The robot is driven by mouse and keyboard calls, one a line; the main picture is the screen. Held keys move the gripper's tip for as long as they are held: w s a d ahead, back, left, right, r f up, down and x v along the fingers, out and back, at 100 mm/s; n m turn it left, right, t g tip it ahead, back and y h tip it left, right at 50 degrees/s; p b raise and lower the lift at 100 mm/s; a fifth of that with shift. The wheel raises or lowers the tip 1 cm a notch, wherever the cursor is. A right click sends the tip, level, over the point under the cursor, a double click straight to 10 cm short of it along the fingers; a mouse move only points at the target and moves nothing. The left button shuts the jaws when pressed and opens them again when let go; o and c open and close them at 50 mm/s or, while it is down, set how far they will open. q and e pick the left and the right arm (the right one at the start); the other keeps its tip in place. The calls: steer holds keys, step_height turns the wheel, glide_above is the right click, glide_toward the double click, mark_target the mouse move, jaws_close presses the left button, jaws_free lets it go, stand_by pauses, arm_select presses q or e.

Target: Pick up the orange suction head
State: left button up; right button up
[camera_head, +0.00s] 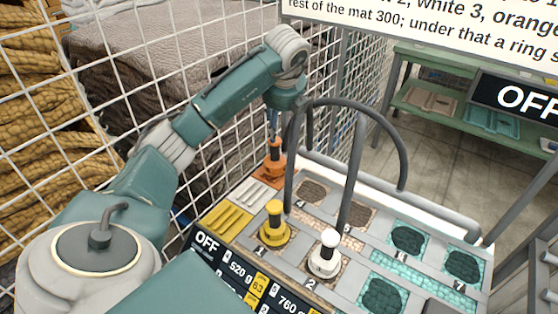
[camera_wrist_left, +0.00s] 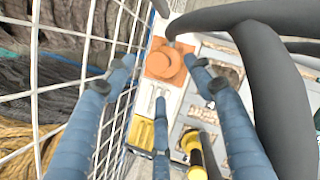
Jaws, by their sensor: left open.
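The orange suction head (camera_head: 272,170) stands upright on an orange pad at the far left corner of the panel. My left gripper (camera_head: 273,125) is above it, pointing down, with the fingers close to its top. In the left wrist view the orange suction head (camera_wrist_left: 164,66) lies ahead, between the blue fingers of the left gripper (camera_wrist_left: 162,64). These fingers are spread apart and hold nothing. I cannot tell whether a fingertip touches the head. My right gripper is not in view.
A yellow suction head (camera_head: 274,228) and a white one (camera_head: 325,258) stand nearer on the panel. Dark curved hoses (camera_head: 352,170) arch close to the right of the gripper. A white wire mesh (camera_head: 215,150) stands close on the left. Teal mat pieces (camera_head: 408,240) lie at right.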

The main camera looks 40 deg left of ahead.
mark_target(276, 143)
arm_select(q)
steer(key=x, duration=0.3)
steer(key=shift+s+a+f+p, duration=0.15)
steer(key=shift+s+p, duration=0.05)
steer(key=shift+p, duration=0.2)
steer(key=p+x, duration=0.2)
steer(key=x, duration=0.2)
steer(key=shift+a+f+p, duration=0.2)
steer(key=shift+f+p, duration=0.1)
steer(key=shift+f, duration=0.1)
steer(key=shift+a+f, duration=0.15)
steer(key=shift+f, duration=0.3)
jaws_close()
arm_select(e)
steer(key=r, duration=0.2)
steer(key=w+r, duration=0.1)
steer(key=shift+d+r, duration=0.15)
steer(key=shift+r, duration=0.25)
